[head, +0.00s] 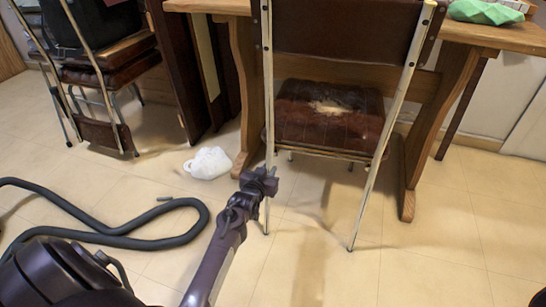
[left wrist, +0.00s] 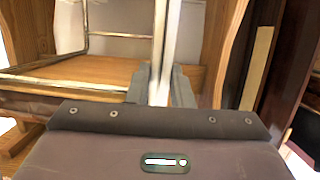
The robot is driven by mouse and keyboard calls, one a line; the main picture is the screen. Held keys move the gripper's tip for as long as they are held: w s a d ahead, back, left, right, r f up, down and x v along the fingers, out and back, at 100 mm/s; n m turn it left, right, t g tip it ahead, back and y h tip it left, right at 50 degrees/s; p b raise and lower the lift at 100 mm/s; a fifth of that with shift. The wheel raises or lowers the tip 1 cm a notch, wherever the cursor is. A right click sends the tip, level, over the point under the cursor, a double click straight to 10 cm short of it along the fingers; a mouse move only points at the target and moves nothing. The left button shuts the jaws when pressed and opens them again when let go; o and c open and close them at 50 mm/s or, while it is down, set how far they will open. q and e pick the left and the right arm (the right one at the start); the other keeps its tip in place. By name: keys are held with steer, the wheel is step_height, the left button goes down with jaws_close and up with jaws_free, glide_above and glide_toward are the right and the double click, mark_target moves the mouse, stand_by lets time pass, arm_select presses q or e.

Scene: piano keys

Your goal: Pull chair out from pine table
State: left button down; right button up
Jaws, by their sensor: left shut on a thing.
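The chair (head: 330,115) stands at the pine table (head: 520,38) in the head view, its brown back toward me. Its dark brown seat has a worn pale patch and its frame is light metal tubing. My left gripper (head: 262,180) is at the chair's left rear leg, below seat height. In the left wrist view the pale metal leg (left wrist: 160,50) runs upright between the fingers of the left gripper (left wrist: 161,88), which are shut on it. My right gripper does not show in either view.
A black hose (head: 130,236) curls on the tiled floor at the left. Another chair (head: 105,75) stands at the upper left. The floor in front of the chair is clear.

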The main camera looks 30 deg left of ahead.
arm_select(q)
steer(key=s+d+p, duration=0.3)
steer(key=s+p, duration=0.8)
steer(key=s, duration=0.4)
steer(key=shift+s+d, duration=0.25)
steer(key=shift+d, duration=0.05)
stand_by(1.1)
steer(key=c, duration=2.1)
jaws_free()
steer(key=o, duration=1.1)
